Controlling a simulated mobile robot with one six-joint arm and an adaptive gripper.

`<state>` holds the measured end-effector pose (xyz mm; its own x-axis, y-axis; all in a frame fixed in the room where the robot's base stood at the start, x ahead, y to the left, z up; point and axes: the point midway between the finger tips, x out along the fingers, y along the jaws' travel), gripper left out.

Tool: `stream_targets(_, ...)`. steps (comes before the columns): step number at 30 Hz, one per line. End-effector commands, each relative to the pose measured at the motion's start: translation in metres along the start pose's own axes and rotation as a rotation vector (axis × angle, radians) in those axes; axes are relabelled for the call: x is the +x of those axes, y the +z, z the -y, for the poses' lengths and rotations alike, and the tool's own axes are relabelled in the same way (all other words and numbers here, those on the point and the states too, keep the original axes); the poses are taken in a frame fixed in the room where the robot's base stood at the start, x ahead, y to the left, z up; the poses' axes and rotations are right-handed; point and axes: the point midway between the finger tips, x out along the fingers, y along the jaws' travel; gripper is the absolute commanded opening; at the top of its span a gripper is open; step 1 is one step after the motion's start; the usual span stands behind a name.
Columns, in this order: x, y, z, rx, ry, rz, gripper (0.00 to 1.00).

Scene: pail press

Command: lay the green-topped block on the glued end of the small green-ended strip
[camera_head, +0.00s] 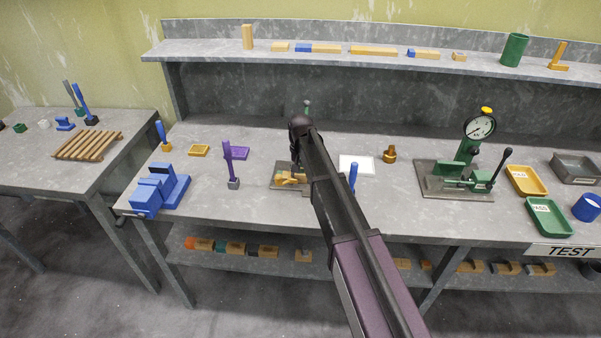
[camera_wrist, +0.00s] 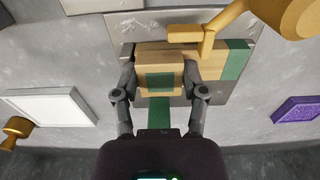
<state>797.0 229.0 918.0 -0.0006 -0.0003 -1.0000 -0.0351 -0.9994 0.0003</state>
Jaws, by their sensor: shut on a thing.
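My gripper (camera_wrist: 160,76) is shut on the green-topped block (camera_wrist: 160,83), one finger on each side of its wooden body, with the green patch facing the wrist camera. The small strip (camera_wrist: 237,62) is wooden with a green end to the right, and lies on the grey metal plate just beyond and under the block. The block overlaps the strip in the picture; I cannot tell whether they touch. The glue is not visible. In the head view, wooden parts (camera_head: 291,178) show on the fixture plate, and my arm hides much of them.
A yellow-orange clamp part (camera_wrist: 208,38) stands close beside the strip at upper right. A green band (camera_wrist: 158,115) shows below the block. A white tray (camera_head: 356,166) is right of the fixture; a purple tray (camera_head: 240,153) is left. A gauge press (camera_head: 465,160) stands further right.

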Motion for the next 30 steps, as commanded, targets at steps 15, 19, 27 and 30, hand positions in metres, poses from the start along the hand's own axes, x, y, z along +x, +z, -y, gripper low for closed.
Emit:
stream_targets(15,0.002,0.000,0.000,0.000,0.000,0.000,0.90)
stream_targets(19,0.002,0.000,0.000,0.000,0.000,0.000,0.90)
stream_targets(27,-0.006,0.000,0.000,0.000,0.000,0.000,0.90)
stream_targets(30,-0.012,0.000,0.000,0.000,0.000,0.000,0.90)
